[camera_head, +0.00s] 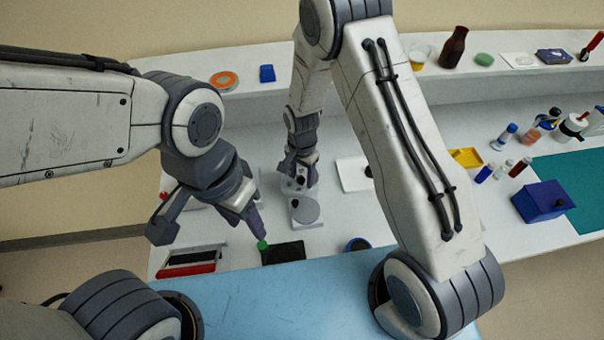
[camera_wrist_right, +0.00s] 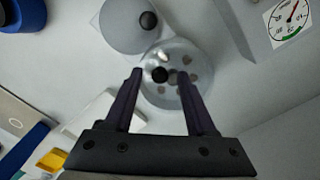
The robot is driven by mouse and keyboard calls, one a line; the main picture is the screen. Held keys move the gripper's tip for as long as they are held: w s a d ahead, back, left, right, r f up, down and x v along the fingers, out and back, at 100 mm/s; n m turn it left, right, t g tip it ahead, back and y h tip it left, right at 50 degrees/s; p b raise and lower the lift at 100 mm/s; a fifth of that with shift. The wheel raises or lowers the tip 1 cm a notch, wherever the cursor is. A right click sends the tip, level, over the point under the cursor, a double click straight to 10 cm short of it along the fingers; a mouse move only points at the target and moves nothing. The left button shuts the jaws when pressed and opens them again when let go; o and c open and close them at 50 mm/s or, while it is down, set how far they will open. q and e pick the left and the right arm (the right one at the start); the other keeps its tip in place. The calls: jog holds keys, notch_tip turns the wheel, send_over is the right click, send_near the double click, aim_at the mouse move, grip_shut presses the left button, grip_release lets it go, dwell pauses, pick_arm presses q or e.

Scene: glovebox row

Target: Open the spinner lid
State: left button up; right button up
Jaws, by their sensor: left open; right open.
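The spinner (camera_wrist_right: 178,95) is a round silver bowl with several holes and a dark centre knob, seen in the right wrist view. It also shows in the head view (camera_head: 297,187), partly hidden by my right gripper. A grey round disc with a black knob near its edge, seemingly the lid (camera_wrist_right: 122,28), lies beside the bowl; in the head view it is nearer me (camera_head: 306,212). I cannot tell whether they are joined. My right gripper (camera_wrist_right: 163,75) is open over the bowl, fingertips either side of the dark knob. My left gripper (camera_head: 210,232) is open and apart, to the left.
A black pad (camera_head: 284,253) with a green item (camera_head: 262,245) and a red-edged tray (camera_head: 190,262) lie at the front. A blue round item (camera_head: 357,244) sits right of them. A gauge box (camera_wrist_right: 290,22) stands beside the spinner. Vials and a blue box (camera_head: 541,201) are at right.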

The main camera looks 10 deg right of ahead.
jog(key=shift+c, duration=0.3)
grip_shut()
dwell(1.1)
